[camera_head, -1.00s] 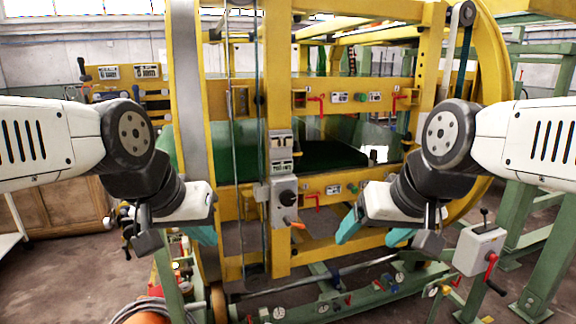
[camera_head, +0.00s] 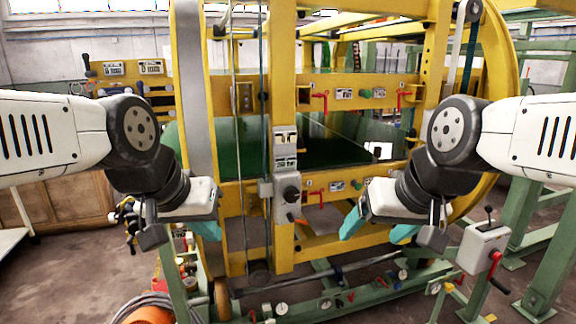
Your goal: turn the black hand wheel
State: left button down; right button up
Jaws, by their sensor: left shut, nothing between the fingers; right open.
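A small black round knob (camera_head: 291,194) sits on the front of a grey box on the yellow centre post, with an orange-tipped lever just below it. It may be the black hand wheel; I cannot tell for sure, and no other clear black wheel shows. My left gripper (camera_head: 207,231) is shut and empty, left of the post, its teal fingers pointing down. My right gripper (camera_head: 378,229) is open and empty, right of the post, its teal fingers spread apart. Both are clear of the knob in the picture.
The yellow machine frame (camera_head: 278,90) fills the middle, with red levers on its crossbars. A grey box with a red crank (camera_head: 486,244) stands at the right on green framework. Green rails (camera_head: 320,306) and gauges lie low in front. Bare floor (camera_head: 60,275) shows at the left.

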aim_at(290, 194)
jog(key=l+u, duration=0.3)
jog(key=l, duration=0.35)
jog(key=l+u, duration=0.3)
jog(key=l, duration=0.3)
